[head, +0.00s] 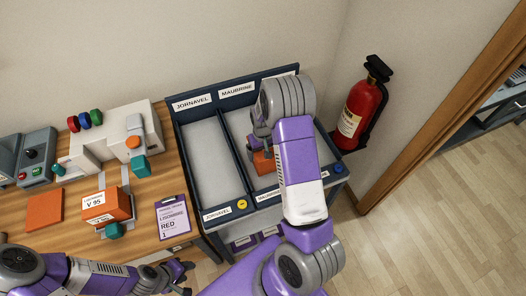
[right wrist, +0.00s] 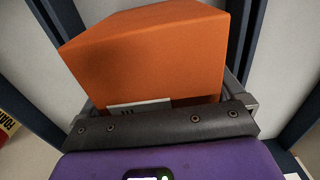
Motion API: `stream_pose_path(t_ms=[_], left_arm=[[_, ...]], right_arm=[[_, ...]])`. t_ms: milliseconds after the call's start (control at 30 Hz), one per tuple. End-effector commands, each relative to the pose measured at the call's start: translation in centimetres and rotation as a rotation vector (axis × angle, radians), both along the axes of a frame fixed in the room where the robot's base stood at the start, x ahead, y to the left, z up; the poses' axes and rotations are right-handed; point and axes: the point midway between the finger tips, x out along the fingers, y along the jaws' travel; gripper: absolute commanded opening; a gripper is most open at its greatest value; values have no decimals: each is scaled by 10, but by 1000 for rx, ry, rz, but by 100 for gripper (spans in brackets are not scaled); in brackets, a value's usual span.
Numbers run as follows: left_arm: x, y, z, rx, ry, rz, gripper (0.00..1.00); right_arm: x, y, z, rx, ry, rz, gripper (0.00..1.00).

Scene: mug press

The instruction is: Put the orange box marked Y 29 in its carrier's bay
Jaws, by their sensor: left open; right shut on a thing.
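My right gripper (head: 259,146) is shut on an orange box (head: 264,164), which fills much of the right wrist view (right wrist: 150,50). A white label shows at the box's lower edge, but I cannot read its mark. The box is over or in the middle bay, labelled MAUBRINE, of the dark blue sorting rack (head: 219,192); I cannot tell whether it touches the bay floor. My arm hides the rack's right part. Dark dividers show on both sides of the box in the wrist view. My left gripper (head: 186,277) is open and empty near the table's front edge.
The left bay, labelled JORNAVEL, looks empty. On the wooden table stand a press (head: 115,140), another orange box (head: 106,206) marked V 95, an orange square (head: 45,210) and a purple card (head: 173,217) reading RED 1. A fire extinguisher (head: 359,115) hangs right of the rack.

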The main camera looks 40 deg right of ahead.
Motion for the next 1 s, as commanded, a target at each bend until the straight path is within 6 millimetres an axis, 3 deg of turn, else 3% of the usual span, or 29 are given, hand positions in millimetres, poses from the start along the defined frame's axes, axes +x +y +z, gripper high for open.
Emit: stream_pose_path(t_ms=[133, 167, 533, 1000], left_arm=[[0, 0, -4, 0, 0, 0, 43], [0, 0, -3, 0, 0, 0, 43], [0, 0, 2, 0, 0, 0, 43], [0, 0, 12, 0, 0, 0, 43]], right_arm=[[0, 0, -4, 0, -1, 0, 54], [0, 0, -4, 0, 0, 0, 100], [1, 0, 6, -1, -2, 0, 100], [1, 0, 100, -1, -3, 0, 100]])
